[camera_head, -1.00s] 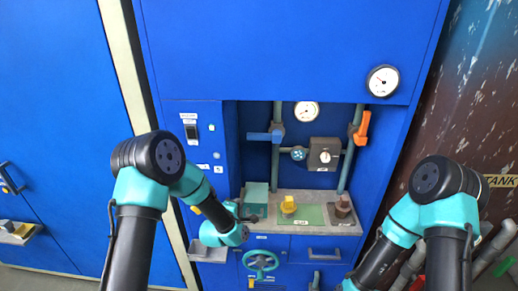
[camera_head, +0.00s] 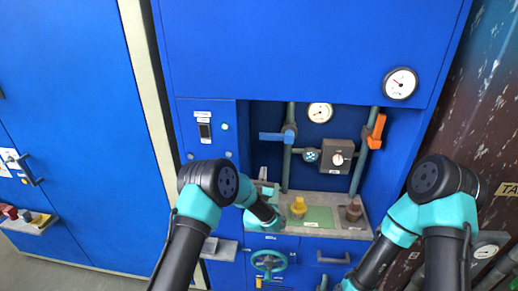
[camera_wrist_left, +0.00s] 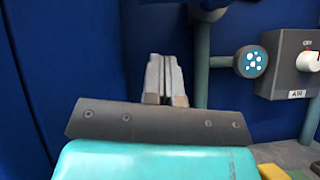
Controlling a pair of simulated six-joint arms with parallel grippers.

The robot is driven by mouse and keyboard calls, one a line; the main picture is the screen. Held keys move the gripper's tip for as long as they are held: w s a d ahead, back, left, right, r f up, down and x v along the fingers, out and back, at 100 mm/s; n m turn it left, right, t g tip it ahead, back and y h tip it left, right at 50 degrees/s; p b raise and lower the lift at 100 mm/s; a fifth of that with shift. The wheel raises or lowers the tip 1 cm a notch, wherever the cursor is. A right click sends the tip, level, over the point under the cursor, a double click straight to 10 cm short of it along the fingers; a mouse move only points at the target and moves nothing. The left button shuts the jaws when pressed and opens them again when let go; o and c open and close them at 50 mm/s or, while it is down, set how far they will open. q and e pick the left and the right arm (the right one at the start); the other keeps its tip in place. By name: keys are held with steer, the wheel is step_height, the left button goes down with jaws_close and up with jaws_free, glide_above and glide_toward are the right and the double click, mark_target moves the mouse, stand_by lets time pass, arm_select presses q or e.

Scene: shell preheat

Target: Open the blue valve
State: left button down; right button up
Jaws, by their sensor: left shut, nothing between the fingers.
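The blue valve has a blue lever handle (camera_head: 271,137) pointing left, level, from a grey body on the left vertical pipe (camera_head: 289,162) in the cabinet niche. My left gripper (camera_head: 263,174) is inside the niche at its left side, below the blue handle and apart from it. In the left wrist view its two grey fingers (camera_wrist_left: 165,75) are together and empty, pointing up. The lower part of the valve (camera_wrist_left: 208,14) shows at the top edge there; most of the handle is out of that view. My right gripper is out of view; only its arm shows.
An orange lever (camera_head: 376,131) stands on the right pipe. A grey AIR box (camera_head: 336,156) and round blue-faced fitting (camera_head: 311,155) sit between the pipes. A yellow object (camera_head: 298,207) and brown object (camera_head: 354,209) stand on the shelf. A green handwheel (camera_head: 269,262) is below.

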mark_target(266, 139)
arm_select(q)
steer(key=shift+s+d+r+n+t+y, duration=0.1)
steer(key=shift+n+t+y, duration=0.35)
steer(key=shift+n, duration=0.45)
steer(key=shift+s+n+t+y, duration=0.1)
steer(key=shift+n+t+y, duration=0.3)
steer(key=shift+n, duration=0.5)
steer(key=shift+w, duration=0.1)
steer(key=x, duration=1)
